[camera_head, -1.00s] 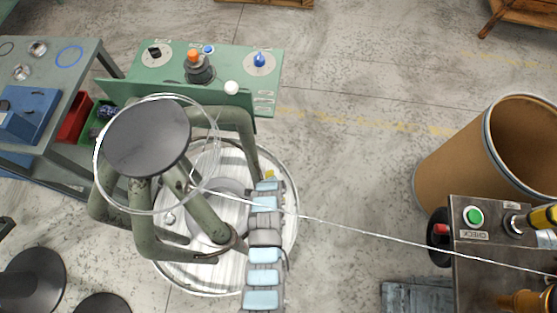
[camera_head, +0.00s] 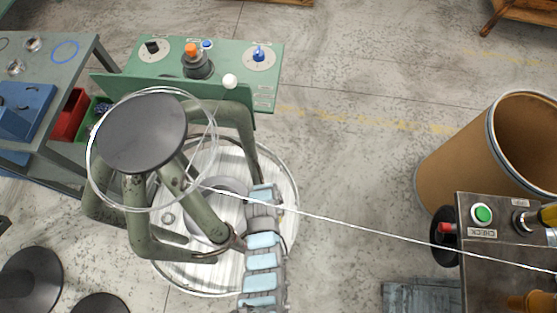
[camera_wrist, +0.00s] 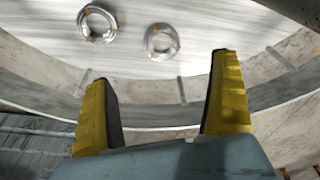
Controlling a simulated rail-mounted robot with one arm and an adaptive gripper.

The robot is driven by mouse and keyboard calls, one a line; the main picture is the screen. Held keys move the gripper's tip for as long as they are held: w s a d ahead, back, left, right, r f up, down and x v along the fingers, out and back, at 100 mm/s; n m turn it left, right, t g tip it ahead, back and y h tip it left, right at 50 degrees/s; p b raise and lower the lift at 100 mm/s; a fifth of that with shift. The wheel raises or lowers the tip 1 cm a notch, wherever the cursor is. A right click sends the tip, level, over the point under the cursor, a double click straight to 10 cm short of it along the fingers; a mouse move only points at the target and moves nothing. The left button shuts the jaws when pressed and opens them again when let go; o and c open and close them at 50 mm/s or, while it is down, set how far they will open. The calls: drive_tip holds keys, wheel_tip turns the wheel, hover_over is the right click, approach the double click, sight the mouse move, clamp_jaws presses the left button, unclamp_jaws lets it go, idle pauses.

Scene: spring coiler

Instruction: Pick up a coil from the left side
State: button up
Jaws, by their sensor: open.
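In the wrist view, two small silver coils with orange-brown ties lie apart on a pale round surface: a left coil (camera_wrist: 97,23) and a right coil (camera_wrist: 162,41). My gripper (camera_wrist: 162,75) is open and empty, its yellow fingers spread wide. Both coils are beyond the fingertips, and neither is touched. In the head view, a small silver coil (camera_head: 168,218) shows on the round base (camera_head: 285,190) beneath the green tubular frame. My gripper cannot be made out there.
The green frame (camera_head: 135,235) with its dark disc (camera_head: 142,133) and a large wire loop stands over the base. A green console (camera_head: 150,65) is behind it. A side table (camera_head: 85,60) holds more rings. A wire runs right toward the CHECK panel (camera_head: 480,270), near a cardboard drum (camera_head: 455,165).

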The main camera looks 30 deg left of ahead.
drive_tip(key=f, duration=0.1)
drive_tip(key=f+b, duration=0.1)
drive_tip(key=f, duration=0.2)
drive_tip(key=shift+w+d, duration=0.1)
drive_tip(key=shift+w, duration=0.15)
drive_tip(key=shift+d+f+b, duration=0.15)
drive_tip(key=shift+f+b, duration=0.3)
drive_tip(key=shift+f, duration=0.35)
drive_tip(key=shift+w+d+f+b, duration=0.1)
drive_tip(key=shift+w+f+b, duration=0.1)
drive_tip(key=shift+f+b, duration=0.7)
drive_tip(key=shift+w+d+f+b, duration=0.15)
drive_tip(key=shift+f+b, duration=0.4)
drive_tip(key=shift+f, duration=0.6)
drive_tip(key=shift+d+f, duration=0.15)
drive_tip(key=shift+f, duration=0.4)
drive_tip(key=c, duration=1.4)
drive_tip(key=shift+o, duration=0.2)
drive_tip(key=shift+r, duration=0.15)
